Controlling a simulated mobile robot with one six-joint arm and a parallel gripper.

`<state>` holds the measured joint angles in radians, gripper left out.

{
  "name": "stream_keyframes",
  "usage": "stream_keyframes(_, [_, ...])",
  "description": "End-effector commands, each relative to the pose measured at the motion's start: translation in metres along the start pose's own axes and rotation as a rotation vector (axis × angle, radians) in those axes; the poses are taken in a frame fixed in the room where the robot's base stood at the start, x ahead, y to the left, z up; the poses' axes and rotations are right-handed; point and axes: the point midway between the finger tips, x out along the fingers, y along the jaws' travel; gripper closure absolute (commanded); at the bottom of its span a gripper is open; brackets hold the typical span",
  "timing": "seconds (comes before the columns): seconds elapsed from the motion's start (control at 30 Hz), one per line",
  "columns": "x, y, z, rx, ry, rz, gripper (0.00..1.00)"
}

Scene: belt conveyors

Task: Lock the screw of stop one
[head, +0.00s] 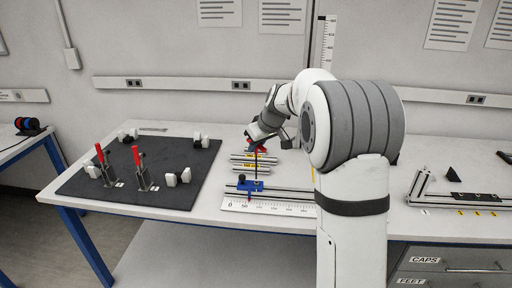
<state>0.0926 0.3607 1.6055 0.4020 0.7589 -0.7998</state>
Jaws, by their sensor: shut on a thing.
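A blue stop (251,185) sits on an aluminium rail (285,193) near the table's front edge, above a white ruler strip (268,207). A small dark part, perhaps its screw, shows at its left. My gripper (258,141) is above and behind the stop, shut on a thin dark tool (256,162) with red near its top. The tool points down, its lower end close to the top of the stop. I cannot tell whether it touches the screw. My arm hides the rail's right end.
A black mat (140,200) with red-handled toggle clamps (138,160) and pale blocks lies to the left. Short rail pieces (250,167) lie behind the stop. Another rail assembly (455,197) is at the right, above drawers (425,261).

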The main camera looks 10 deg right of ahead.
Motion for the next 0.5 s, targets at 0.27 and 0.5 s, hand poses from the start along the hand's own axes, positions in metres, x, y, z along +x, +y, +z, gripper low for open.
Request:
stream_keyframes(0.27, [0.0007,-0.0004,0.0002,0.001,0.0,0.001,1.0])
stream_keyframes(0.5, [0.0051,-0.0007,0.0037,0.001,0.0,0.0,1.0])
